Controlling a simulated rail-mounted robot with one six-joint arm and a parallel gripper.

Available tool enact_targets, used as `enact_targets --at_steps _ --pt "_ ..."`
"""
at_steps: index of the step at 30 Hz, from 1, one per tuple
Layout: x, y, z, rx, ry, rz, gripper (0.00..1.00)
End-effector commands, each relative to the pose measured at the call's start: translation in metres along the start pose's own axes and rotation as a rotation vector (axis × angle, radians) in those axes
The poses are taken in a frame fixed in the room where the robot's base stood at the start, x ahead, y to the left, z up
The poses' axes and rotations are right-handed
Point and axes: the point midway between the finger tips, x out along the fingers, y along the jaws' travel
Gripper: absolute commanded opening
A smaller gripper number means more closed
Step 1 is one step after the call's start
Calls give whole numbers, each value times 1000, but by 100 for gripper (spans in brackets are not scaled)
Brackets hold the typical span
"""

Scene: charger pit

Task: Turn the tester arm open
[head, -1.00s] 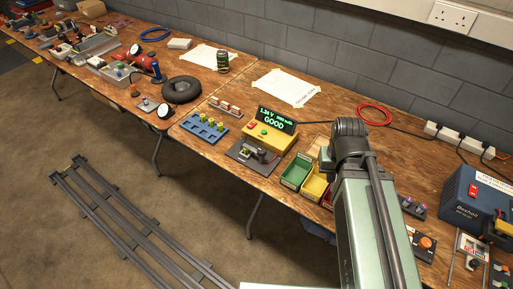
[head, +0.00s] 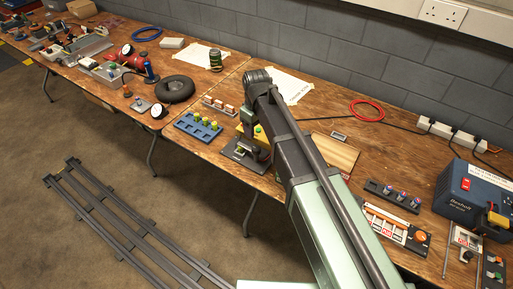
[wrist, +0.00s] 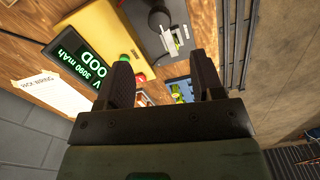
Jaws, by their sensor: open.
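The yellow tester (head: 259,131) stands on the bench, largely hidden behind my arm in the head view. In the wrist view, the yellow tester (wrist: 95,30) shows a green "GOOD" readout on its dark display (wrist: 75,62). Beside it is a grey base plate (wrist: 150,42) with a dark rounded part (wrist: 160,20), which may be the tester arm's knob, and a light clip-like part (wrist: 168,38) with a green-yellow cell (wrist: 177,47). My gripper (wrist: 163,72) is open and empty, its fingers over the tester area and apart from the dark part. The head view hides the gripper.
A blue tray (head: 190,124) with green-yellow cells lies left of the tester, also in the wrist view (wrist: 172,83). A row of white-and-orange items (head: 220,106) sits behind it. A wooden board (head: 335,152) and a switch strip (head: 392,195) lie to the right.

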Motion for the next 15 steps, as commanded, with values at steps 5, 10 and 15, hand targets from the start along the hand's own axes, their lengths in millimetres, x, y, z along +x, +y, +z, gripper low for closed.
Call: enact_targets --at_steps 5,10,15 --pt "41 0 0 3 0 0 61" --pt "83 0 1 4 0 0 61" --pt "105 0 1 4 0 0 61"
